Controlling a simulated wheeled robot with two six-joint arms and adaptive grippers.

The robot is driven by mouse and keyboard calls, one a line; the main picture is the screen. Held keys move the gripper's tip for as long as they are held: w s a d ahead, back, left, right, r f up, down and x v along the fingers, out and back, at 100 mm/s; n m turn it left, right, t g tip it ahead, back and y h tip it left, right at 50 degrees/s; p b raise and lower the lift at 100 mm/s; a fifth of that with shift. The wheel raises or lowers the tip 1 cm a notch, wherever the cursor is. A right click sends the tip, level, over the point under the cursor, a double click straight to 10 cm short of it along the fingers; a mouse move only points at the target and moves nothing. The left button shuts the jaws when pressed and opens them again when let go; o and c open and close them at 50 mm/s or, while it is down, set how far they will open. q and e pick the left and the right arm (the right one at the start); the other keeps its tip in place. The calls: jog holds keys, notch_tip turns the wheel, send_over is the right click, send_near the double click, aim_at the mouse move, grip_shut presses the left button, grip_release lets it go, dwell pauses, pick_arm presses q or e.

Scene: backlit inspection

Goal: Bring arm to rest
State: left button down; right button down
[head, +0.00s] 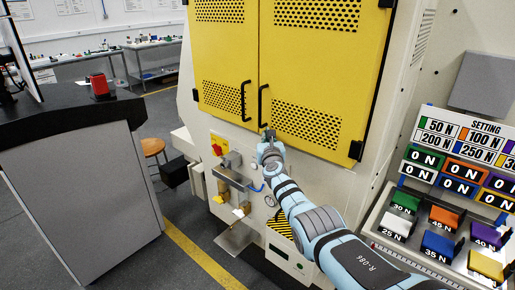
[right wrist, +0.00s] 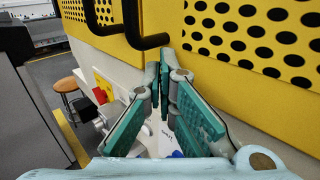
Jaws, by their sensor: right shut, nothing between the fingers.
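My right arm (head: 340,250) is blue and grey and reaches up from the lower right of the head view. My right gripper (head: 268,134) is in front of the machine, just below the lower end of a black door handle (head: 262,104). In the right wrist view the green fingers of the right gripper (right wrist: 163,62) are together at the tips with nothing between them. The handle (right wrist: 152,43) is close to the fingertips there; whether they touch is unclear. My left gripper is not in view.
The machine has yellow perforated doors (head: 290,85), both closed, with a red switch (head: 217,149) below. A grey desk (head: 75,165) stands left, with a stool (head: 153,147) behind it. At right is a panel of coloured blocks (head: 438,244). Floor is open between desk and machine.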

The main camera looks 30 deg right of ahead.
jog(key=s+a+p, duration=0.4)
jog(key=a+p, duration=0.3)
jog(key=a, duration=0.6)
jog(key=s+a+f+m+g+y+b, duration=0.1)
jog(key=s+f+m+g+y, duration=0.1)
jog(key=s+f+m, duration=0.75)
jog(key=s+a+f+m+g+y, duration=0.25)
jog(key=f+m, duration=0.35)
jog(key=f, duration=0.8)
jog(key=s+a+f+m+g+y+b, duration=0.1)
jog(key=s+f+m+g, duration=0.2)
jog(key=s+f+m, duration=0.65)
jog(key=s+a+f+m+g+y+b, duration=0.1)
jog(key=s+f+m+g, duration=0.15)
jog(key=s+f, duration=0.7)
jog(key=s+f+m+g, duration=0.25)
jog(key=s+f, duration=0.45)
jog(key=s, duration=0.6)
jog(key=s+f+g+b, duration=0.1)
jog(key=s+f+g, duration=0.1)
jog(key=s, duration=1.7)
jog(key=shift+s+f+m, duration=0.2)
jog(key=shift+f+m, duration=0.1)
jog(key=shift+f, duration=0.55)
jog(key=shift+d+g+y, duration=0.1)
jog(key=shift+g+y, duration=0.15)
